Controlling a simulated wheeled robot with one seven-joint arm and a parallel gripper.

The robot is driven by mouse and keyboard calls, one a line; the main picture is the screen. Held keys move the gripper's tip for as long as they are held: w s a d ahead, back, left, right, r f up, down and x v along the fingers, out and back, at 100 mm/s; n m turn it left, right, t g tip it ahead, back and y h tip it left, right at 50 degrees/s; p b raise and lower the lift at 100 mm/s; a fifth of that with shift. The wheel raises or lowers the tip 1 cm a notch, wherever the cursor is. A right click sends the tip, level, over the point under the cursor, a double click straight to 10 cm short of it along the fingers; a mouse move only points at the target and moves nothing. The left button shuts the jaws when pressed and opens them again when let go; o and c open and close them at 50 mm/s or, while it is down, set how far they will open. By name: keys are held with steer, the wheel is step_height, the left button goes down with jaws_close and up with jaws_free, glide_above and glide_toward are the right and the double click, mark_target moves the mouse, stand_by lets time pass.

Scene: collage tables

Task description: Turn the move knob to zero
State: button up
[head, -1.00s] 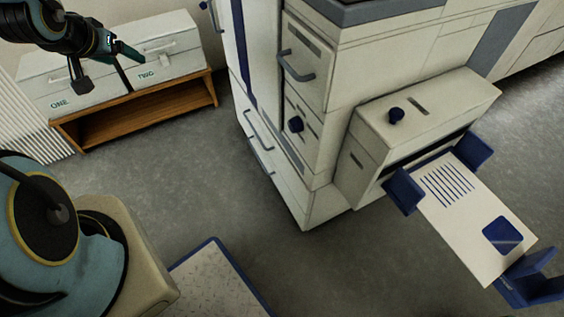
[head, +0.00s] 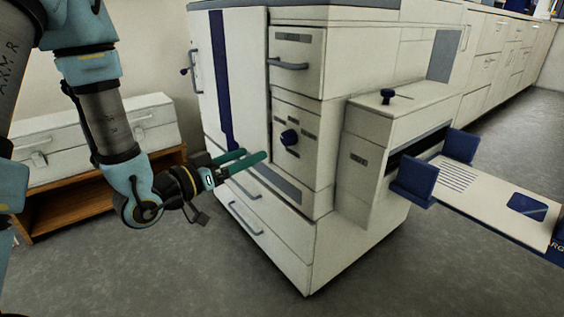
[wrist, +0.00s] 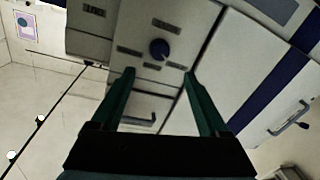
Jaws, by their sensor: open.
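A round dark blue knob (head: 290,137) sits on a front panel of the white machine (head: 288,225), with small dark labels around it. The labels are too small to read in the head view. The knob also shows in the wrist view (wrist: 159,49), beyond and between the fingertips. My gripper (head: 255,158) is open, with its two green fingers pointing toward the panel, to the left of the knob in the head view. It is apart from the knob and holds nothing. In the wrist view my gripper's fingers (wrist: 160,75) are spread wide. Which label is the move knob's is not legible.
A grey drawer handle (head: 288,65) is above the knob. Another blue knob (head: 387,96) tops the side box, with a blue-guided tray (head: 480,200) at right. Floor in front is clear.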

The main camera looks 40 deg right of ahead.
mark_target(285, 139)
steer(key=d, duration=0.7)
steer(key=d+b, duration=0.1)
steer(key=d, duration=0.2)
steer(key=shift+w+d, duration=0.35)
steer(key=shift+d, duration=0.05)
jaws_close()
